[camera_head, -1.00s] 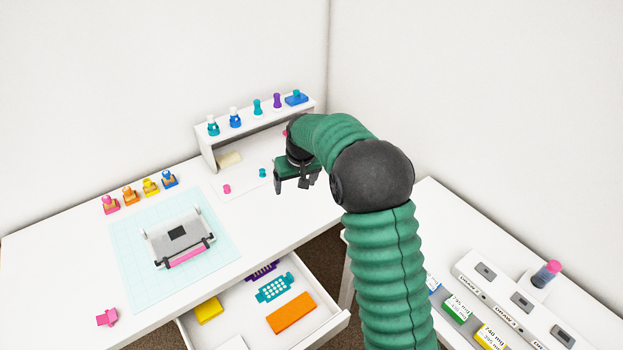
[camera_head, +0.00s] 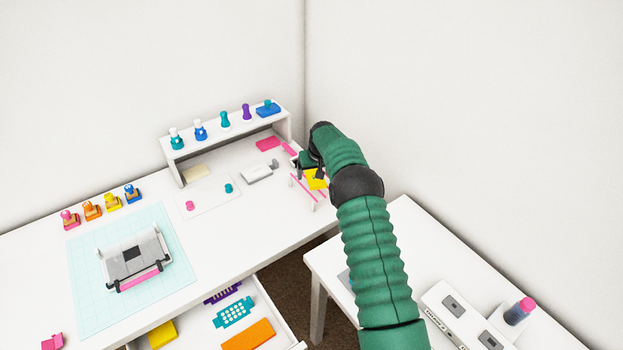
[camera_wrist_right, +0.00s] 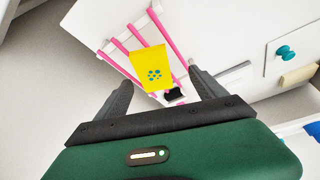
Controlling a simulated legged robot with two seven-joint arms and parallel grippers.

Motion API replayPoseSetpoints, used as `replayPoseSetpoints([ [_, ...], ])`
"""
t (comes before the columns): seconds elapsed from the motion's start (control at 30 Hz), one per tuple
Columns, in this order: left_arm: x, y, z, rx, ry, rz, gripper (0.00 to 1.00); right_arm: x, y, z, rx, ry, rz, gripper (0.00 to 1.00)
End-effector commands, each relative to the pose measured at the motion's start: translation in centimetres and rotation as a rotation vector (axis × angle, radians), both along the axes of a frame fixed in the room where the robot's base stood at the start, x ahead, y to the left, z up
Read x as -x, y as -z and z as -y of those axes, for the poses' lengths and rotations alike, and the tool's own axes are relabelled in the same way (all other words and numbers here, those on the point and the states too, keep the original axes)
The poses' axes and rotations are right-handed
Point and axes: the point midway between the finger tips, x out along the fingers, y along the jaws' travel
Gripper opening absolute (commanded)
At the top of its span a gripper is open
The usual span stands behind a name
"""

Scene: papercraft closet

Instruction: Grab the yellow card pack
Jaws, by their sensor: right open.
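The yellow card pack (camera_head: 315,180) rests at a pink-and-white rack (camera_head: 307,190) near the right end of the long white desk. In the right wrist view the yellow card pack (camera_wrist_right: 154,68) shows a cluster of blue dots and lies over the rack's pink bars (camera_wrist_right: 127,58). My right gripper (camera_head: 312,172) is just above the rack in the head view. In the wrist view my right gripper (camera_wrist_right: 158,80) is open, with the pack in the gap between its fingers. I cannot tell whether the fingers touch it. My left gripper is not in view.
A white shelf (camera_head: 225,135) with several stamps stands behind, left of the gripper. A grey-white device (camera_head: 257,174) and a pink block (camera_head: 268,143) are nearby. An open drawer (camera_head: 265,290) juts out in front. A second white table (camera_head: 325,262) stands at right.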

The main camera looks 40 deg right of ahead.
Motion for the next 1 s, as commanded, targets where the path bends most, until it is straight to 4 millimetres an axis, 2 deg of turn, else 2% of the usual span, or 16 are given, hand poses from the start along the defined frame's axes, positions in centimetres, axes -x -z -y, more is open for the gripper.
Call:
replayPoseSetpoints([
  [0.03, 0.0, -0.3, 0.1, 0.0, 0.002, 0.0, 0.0, -0.2, 1.2, 0.3, -0.004, 0.002, -0.003, 0.8],
  [0.13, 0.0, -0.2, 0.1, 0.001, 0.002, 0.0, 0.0, -0.7, 2.6, 0.6, -0.002, 0.002, -0.002, 0.8],
  [0.43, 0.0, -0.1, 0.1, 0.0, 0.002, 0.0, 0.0, -1.1, 2.7, -0.2, 0.006, 0.0, -0.005, 0.82],
  [1.0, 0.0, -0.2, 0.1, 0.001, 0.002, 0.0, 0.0, -1.0, 2.7, 0.2, 0.003, 0.001, -0.003, 0.07],
])
